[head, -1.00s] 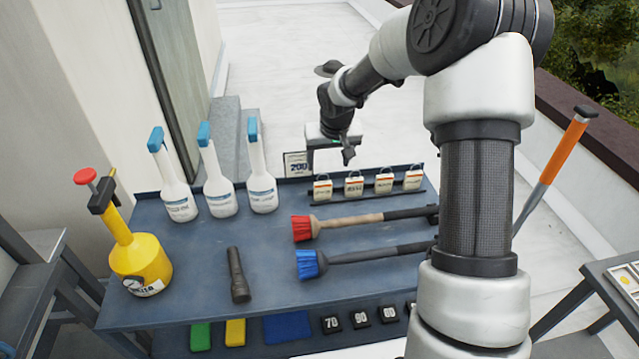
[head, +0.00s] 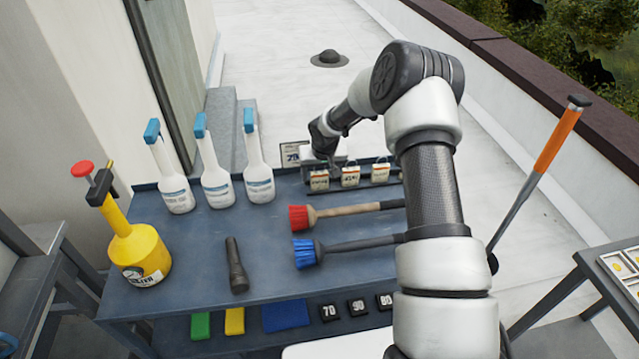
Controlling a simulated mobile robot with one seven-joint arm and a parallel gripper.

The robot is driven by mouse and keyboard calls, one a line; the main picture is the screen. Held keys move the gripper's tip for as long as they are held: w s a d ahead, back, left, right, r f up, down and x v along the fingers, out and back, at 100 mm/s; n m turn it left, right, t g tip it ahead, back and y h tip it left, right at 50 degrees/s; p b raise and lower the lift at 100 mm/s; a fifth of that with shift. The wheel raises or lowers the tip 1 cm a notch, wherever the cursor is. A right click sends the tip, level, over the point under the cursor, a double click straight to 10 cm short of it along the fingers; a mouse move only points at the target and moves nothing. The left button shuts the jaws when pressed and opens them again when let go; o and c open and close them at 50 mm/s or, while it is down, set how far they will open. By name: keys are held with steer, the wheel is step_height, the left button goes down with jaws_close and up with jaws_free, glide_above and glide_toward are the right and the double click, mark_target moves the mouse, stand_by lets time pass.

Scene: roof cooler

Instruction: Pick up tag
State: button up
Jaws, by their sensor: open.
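Pale tags (head: 350,177) with dark padlock-like loops and printed labels stand in a row at the back right of the blue-grey table (head: 205,250). The leftmost tag (head: 319,181) is right by my gripper (head: 327,166). My gripper is open at the back edge of the table, above and just behind the left end of the row. Its fingertips are small and partly lost among the loops, so I cannot tell whether they touch a tag. My arm hides the right end of the row.
A numbered card (head: 291,156) stands behind, partly covered by my gripper. Three white bottles (head: 217,184), a yellow sprayer (head: 140,255), a black flashlight (head: 236,265), a red brush (head: 340,211) and a blue brush (head: 340,247) share the table. An orange-handled tool (head: 555,145) leans at right.

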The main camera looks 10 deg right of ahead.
steer(key=shift+x, duration=1.1)
steer(key=c, duration=1.1)
steer(key=shift+c, duration=0.2)
step_height(320, 180, up, 10)
steer(key=shift+r, duration=0.1)
